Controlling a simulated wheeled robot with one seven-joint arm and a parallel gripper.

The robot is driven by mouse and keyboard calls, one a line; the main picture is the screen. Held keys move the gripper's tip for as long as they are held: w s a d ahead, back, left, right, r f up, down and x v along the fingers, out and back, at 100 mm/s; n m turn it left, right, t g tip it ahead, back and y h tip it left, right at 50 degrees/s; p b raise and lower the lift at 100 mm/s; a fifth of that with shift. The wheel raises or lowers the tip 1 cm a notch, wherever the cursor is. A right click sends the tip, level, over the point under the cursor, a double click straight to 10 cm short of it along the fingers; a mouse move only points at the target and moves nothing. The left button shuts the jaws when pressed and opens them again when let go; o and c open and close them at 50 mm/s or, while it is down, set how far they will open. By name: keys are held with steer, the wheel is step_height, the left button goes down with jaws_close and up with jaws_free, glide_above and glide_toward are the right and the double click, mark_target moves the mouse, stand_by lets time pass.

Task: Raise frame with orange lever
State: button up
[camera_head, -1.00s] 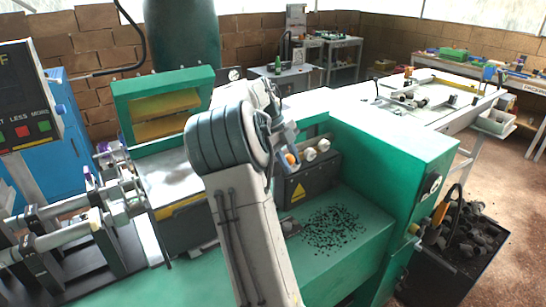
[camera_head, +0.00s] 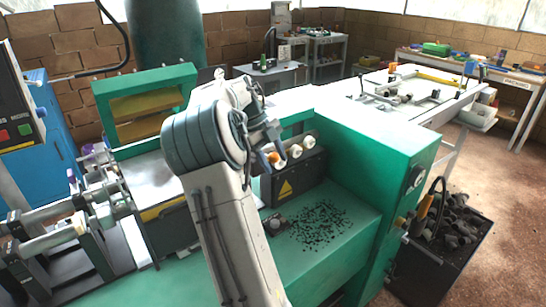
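An orange knob (camera_head: 277,159) sticks out of a dark box on the green machine, at the left end of a row with two white knobs. I take it for the orange lever. My gripper (camera_head: 271,150) is at this knob, in front of it or touching it; I cannot tell which. The fingers are small and partly hidden by my wrist, so I cannot see whether they are open or shut. A green frame (camera_head: 100,90) with yellow bars inside stands upright at the left, behind a metal plate (camera_head: 150,178).
White knobs (camera_head: 295,151) sit close to the right of the orange one. Black bits (camera_head: 320,225) lie on the green surface below. A black bin (camera_head: 440,262) of dark pieces stands at the right. Rollers (camera_head: 50,238) are at the left, a white table (camera_head: 425,95) behind.

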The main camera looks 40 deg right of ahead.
steer(key=p+v, duration=0.1)
steer(key=v, duration=1.3)
steer(key=shift+p, duration=0.3)
steer(key=shift+f, duration=0.1)
steer(key=s+a+f+n+t+y, duration=0.1)
steer(key=s+a+f+n+t, duration=0.2)
steer(key=s+a+f+n, duration=0.3)
steer(key=s+a+f+n+t+y, duration=0.1)
steer(key=s+a+f+n+t, duration=0.3)
steer(key=s+a+n, duration=1.3)
steer(key=a+f+n, duration=0.2)
steer(key=a+n, duration=0.4)
steer(key=n, duration=0.6)
steer(key=shift+s+f+y, duration=0.3)
steer(key=shift+f, duration=0.1)
